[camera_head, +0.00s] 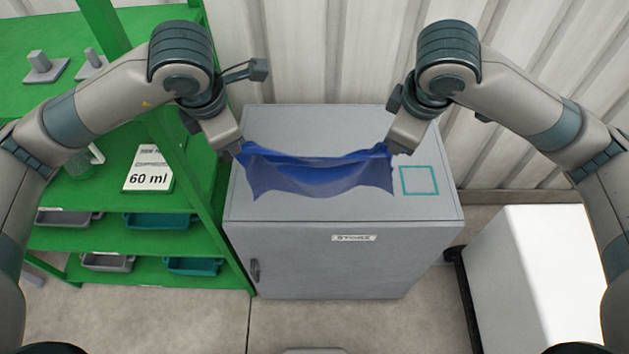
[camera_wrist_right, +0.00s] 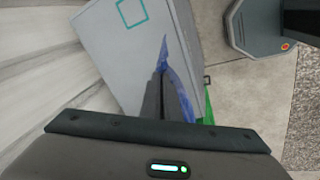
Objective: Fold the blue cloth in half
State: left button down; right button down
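The blue cloth (camera_head: 318,178) hangs between my two grippers over the top of the grey cabinet (camera_head: 310,125). Its upper edge sags a little in the middle and its lower part droops toward the cabinet top. I cannot tell whether the lower edge touches the top. My left gripper (camera_head: 240,150) is at the cloth's upper left corner and appears shut on it. My right gripper (camera_head: 390,150) is at the upper right corner. In the right wrist view its fingers (camera_wrist_right: 160,88) are closed together with the blue cloth (camera_wrist_right: 178,80) at their tips.
A teal square outline (camera_head: 419,180) marks the cabinet top right of the cloth. A green shelf rack (camera_head: 185,205) with trays and a "60 ml" sign (camera_head: 149,170) stands at left. A white block (camera_head: 540,270) is at right. A corrugated wall (camera_head: 330,50) is behind.

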pick_arm(q)
jog(key=shift+f, duration=0.15)
pick_arm(e)
jog(key=shift+f, duration=0.15)
dwell(0.6)
